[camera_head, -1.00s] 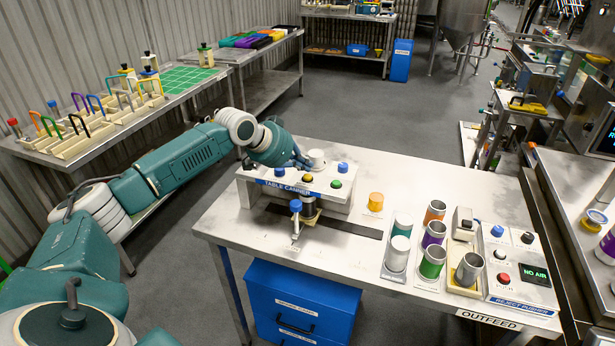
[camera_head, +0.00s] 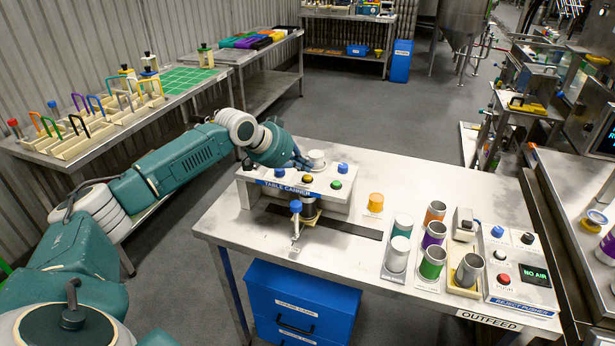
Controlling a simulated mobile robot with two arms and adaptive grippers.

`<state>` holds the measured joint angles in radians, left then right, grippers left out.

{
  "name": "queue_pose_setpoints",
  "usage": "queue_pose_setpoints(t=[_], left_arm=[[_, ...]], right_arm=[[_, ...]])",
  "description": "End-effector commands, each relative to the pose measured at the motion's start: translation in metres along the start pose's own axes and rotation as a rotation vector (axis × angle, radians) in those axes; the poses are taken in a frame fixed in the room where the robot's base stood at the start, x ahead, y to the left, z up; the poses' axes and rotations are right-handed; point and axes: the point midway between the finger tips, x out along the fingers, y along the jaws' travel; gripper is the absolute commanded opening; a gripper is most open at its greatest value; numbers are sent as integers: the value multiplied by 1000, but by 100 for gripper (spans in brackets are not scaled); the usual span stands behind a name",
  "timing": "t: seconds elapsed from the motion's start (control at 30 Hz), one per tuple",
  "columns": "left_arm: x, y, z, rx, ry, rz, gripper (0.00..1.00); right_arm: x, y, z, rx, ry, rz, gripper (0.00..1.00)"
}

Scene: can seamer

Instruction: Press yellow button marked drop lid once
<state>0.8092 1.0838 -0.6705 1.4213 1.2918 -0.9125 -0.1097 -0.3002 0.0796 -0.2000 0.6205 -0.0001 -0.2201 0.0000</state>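The table canner (camera_head: 262,187) stands at the back left of the steel table, with several coloured buttons on its top. The yellow button (camera_head: 307,179) is in the middle of the top, between a blue one and a green one (camera_head: 336,184). I cannot read its marking. My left gripper (camera_head: 303,164) is just behind the canner's top, near the yellow button and apart from it as far as I can see. Its fingers are small and partly hidden, so their opening is unclear. My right gripper is out of the picture.
Several cans (camera_head: 433,262) stand to the right of the canner. The reject pusher box (camera_head: 520,275) with a "NO AIR" display is at the right end. An orange piece (camera_head: 376,202) stands near the canner. Blue drawers (camera_head: 300,305) are below the table.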

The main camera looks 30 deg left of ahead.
Motion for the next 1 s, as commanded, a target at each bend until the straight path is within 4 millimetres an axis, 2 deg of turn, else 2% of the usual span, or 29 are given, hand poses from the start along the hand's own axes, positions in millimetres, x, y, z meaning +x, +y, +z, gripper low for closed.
queue_pose_setpoints(t=[1.0], left_arm=[[9,0,9,0,0,0,0]], right_arm=[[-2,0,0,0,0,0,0]])
